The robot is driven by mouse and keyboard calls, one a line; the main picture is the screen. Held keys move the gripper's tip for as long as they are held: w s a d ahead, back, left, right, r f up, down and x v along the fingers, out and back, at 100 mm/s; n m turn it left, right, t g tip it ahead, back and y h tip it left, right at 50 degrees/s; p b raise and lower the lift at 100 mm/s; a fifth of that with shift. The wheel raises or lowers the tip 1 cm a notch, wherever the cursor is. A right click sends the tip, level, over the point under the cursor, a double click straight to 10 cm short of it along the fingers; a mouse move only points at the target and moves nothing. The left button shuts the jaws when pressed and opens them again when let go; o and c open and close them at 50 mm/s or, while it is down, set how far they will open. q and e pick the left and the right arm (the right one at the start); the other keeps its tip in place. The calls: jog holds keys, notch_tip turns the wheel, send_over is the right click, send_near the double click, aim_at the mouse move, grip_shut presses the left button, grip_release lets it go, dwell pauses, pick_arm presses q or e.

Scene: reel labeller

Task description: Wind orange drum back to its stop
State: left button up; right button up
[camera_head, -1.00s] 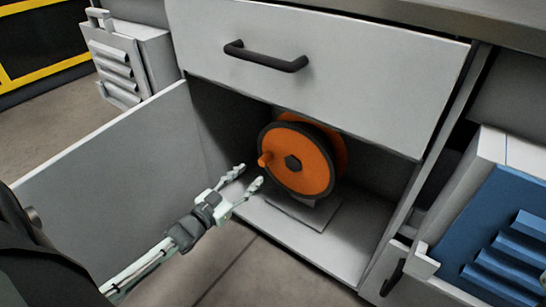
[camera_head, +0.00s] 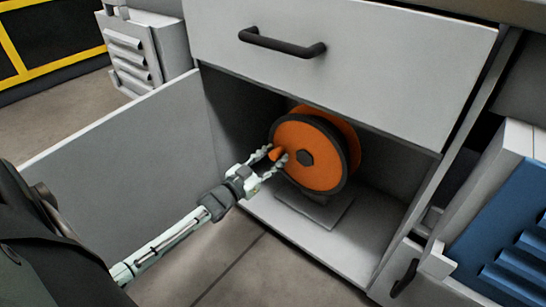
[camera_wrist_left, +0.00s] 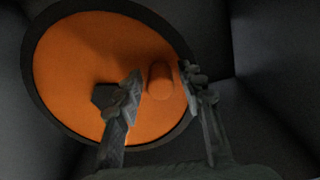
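The orange drum (camera_head: 318,172) with a dark rim and a dark hexagonal hub stands on a base inside the open cabinet. Its orange crank knob (camera_head: 275,153) sticks out at the drum's left side. My left gripper (camera_head: 275,156) is at the knob, its fingers spread to either side. In the left wrist view the knob (camera_wrist_left: 160,78) lies between the two open fingertips (camera_wrist_left: 160,83), with a gap visible at least on the right; contact on the left is unclear. The drum face (camera_wrist_left: 85,60) fills much of that view. My right gripper is not in view.
The cabinet door (camera_head: 125,165) stands open at the left. A closed drawer (camera_head: 350,60) with a dark handle (camera_head: 282,42) is above the opening. The cabinet floor (camera_head: 345,245) is clear in front of the drum. A blue ribbed unit (camera_head: 500,235) stands at the right.

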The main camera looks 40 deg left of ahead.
pick_arm(q)
grip_shut()
dwell(0.3)
